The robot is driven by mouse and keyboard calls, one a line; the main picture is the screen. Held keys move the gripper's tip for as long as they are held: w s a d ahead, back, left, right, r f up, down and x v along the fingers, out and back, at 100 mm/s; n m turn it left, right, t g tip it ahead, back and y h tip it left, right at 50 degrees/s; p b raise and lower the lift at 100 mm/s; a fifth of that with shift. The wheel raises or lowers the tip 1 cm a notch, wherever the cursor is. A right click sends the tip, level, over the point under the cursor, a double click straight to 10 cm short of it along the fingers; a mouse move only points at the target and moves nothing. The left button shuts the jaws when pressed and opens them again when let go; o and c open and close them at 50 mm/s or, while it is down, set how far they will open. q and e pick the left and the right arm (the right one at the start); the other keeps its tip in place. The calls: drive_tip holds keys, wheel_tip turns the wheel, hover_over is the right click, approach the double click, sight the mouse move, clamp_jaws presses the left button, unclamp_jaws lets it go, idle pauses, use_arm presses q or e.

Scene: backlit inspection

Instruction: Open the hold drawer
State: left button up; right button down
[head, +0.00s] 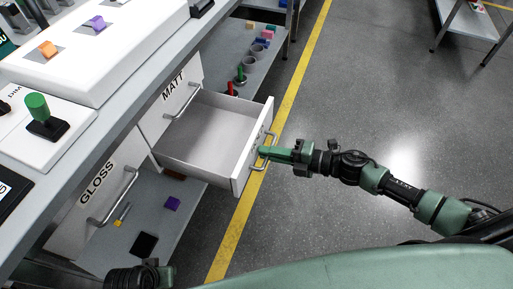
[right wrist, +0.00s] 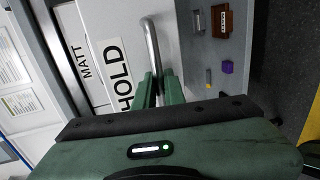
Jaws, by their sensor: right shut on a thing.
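The hold drawer (head: 252,150) stands pulled well out from under the bench in the head view, between the MATT and GLOSS drawers. Its grey inside looks empty. Its metal bar handle (head: 273,137) is on the front panel; the handle also shows in the right wrist view (right wrist: 152,42), beside the HOLD label (right wrist: 117,72). My right gripper (head: 268,153) is at the handle, its green fingers shut on the bar.
The MATT drawer (head: 168,112) and GLOSS drawer (head: 95,200) are shut. A lower shelf (head: 165,235) holds small items, including a purple block (head: 172,203). The bench top (head: 120,97) lies above.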

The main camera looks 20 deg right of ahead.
drive_tip(key=shift+s+d, duration=0.1)
drive_tip(key=shift+d, duration=0.05)
drive_tip(key=c, duration=1.8)
unclamp_jaws()
drive_tip(key=shift+o, duration=0.2)
